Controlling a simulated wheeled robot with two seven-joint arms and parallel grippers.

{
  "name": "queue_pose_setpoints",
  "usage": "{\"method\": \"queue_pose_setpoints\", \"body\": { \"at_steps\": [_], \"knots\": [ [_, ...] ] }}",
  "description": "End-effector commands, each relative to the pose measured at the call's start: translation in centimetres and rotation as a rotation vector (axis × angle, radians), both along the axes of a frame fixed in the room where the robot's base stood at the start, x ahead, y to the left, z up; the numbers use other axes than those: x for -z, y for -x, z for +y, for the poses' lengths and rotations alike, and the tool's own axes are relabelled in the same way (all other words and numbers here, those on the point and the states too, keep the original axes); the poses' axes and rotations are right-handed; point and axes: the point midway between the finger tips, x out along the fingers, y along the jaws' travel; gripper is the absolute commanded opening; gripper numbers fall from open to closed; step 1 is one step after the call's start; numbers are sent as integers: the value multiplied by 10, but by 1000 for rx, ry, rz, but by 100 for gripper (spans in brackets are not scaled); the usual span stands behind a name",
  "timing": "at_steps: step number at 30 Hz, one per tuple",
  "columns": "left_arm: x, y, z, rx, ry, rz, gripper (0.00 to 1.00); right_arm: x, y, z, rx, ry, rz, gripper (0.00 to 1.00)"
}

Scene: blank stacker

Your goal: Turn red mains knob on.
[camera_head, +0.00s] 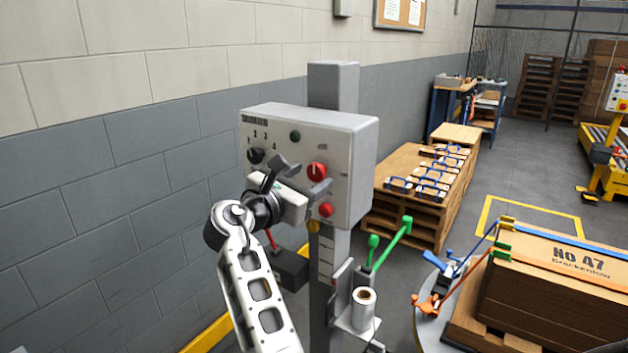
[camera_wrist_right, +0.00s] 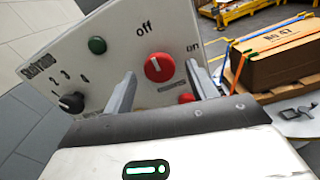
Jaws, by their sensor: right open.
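The red mains knob (camera_head: 317,171) is round and sits on the right part of the grey control box's sloped face. In the right wrist view the knob (camera_wrist_right: 159,67) shows between my finger tips, with "off" printed above it and "on" to its right. Its white mark points up and slightly left, toward "off". My right gripper (camera_head: 303,179) is open and empty, its two fingers spread in front of the panel at the knob. I cannot tell whether a finger touches the knob. My left gripper is not in view.
The control box (camera_head: 357,165) stands on a grey post. It also carries a black selector knob (camera_wrist_right: 72,102), a green button (camera_wrist_right: 97,45) and a red button (camera_head: 326,209) below the mains knob. A strapped carton (camera_head: 550,275) stands at the right; a block wall is behind.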

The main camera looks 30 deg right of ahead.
Motion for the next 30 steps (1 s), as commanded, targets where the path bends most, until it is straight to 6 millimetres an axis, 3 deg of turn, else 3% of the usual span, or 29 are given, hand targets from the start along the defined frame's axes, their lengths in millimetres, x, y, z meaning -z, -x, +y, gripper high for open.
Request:
{"method": "queue_pose_setpoints", "body": {
  "at_steps": [6,14,19,30],
  "knots": [
    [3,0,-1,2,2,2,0,0,-4,-11,-5,0,0,57],
    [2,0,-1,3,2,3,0,0,-4,-12,-5,0,0,57],
    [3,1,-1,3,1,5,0,0,-4,-12,-5,0,0,13],
    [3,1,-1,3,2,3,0,0,-4,-11,-5,-14,-35,13]
  ]
}}
